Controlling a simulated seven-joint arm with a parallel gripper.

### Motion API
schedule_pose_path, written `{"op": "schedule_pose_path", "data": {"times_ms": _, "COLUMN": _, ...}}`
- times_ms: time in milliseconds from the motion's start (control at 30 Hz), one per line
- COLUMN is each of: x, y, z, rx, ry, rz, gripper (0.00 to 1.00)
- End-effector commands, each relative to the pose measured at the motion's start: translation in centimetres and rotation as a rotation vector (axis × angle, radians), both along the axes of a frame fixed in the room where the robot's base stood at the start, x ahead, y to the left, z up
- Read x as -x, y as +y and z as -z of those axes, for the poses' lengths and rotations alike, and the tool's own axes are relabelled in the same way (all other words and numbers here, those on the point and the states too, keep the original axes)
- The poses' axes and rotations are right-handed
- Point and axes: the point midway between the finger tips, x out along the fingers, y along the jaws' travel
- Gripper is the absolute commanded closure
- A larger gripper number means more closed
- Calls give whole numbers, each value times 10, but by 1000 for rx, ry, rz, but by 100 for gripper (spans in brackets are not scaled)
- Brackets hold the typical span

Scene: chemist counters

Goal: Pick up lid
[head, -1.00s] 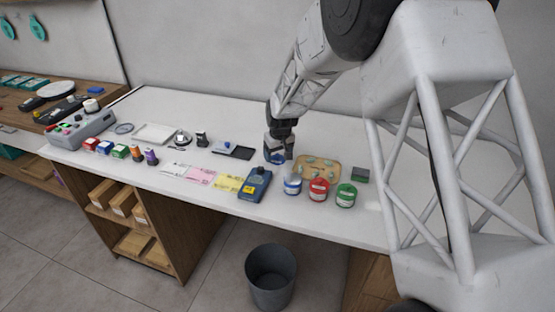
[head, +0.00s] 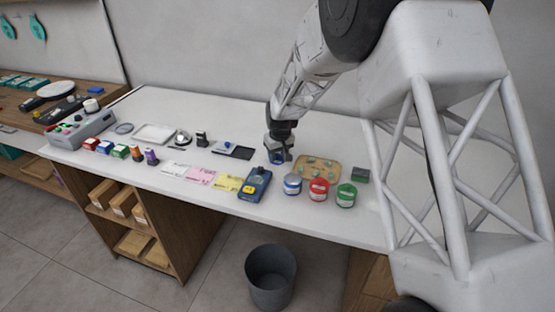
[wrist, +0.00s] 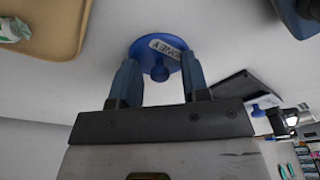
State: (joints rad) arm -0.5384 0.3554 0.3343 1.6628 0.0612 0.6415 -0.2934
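The blue lid (wrist: 152,46), a round disc with a knob and a white label, lies on the white counter in the wrist view. It also shows as a small blue patch under my gripper in the head view (head: 276,157). My gripper (wrist: 159,64) is open, with its two blue-grey fingers on either side of the lid's knob. A gap shows between the knob and each finger. In the head view my gripper (head: 281,157) points down close over the counter.
Jars with blue (head: 292,184), red (head: 318,190) and green (head: 346,195) colouring stand at the front. A tan tray (head: 333,165) lies right of my gripper. A blue handheld device (head: 256,184) lies front left. Counter behind is clear.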

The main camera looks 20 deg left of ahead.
Motion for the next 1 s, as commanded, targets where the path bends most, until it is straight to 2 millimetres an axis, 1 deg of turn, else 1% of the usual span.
{"op": "schedule_pose_path", "data": {"times_ms": 33, "x": 1, "y": -1, "z": 3, "rx": 1, "ry": 3, "rz": 0, "gripper": 73}}
{"op": "schedule_pose_path", "data": {"times_ms": 200, "x": 1, "y": -1, "z": 3, "rx": 3, "ry": 4, "rz": 0, "gripper": 99}}
{"op": "schedule_pose_path", "data": {"times_ms": 667, "x": 2, "y": -1, "z": 3, "rx": 4, "ry": 6, "rz": 0, "gripper": 100}}
{"op": "schedule_pose_path", "data": {"times_ms": 767, "x": 2, "y": -1, "z": -2, "rx": 4, "ry": 5, "rz": 0, "gripper": 100}}
{"op": "schedule_pose_path", "data": {"times_ms": 867, "x": 1, "y": -1, "z": -12, "rx": 2, "ry": 4, "rz": 0, "gripper": 100}}
{"op": "schedule_pose_path", "data": {"times_ms": 1000, "x": 1, "y": 0, "z": -32, "rx": 1, "ry": 1, "rz": 0, "gripper": 100}}
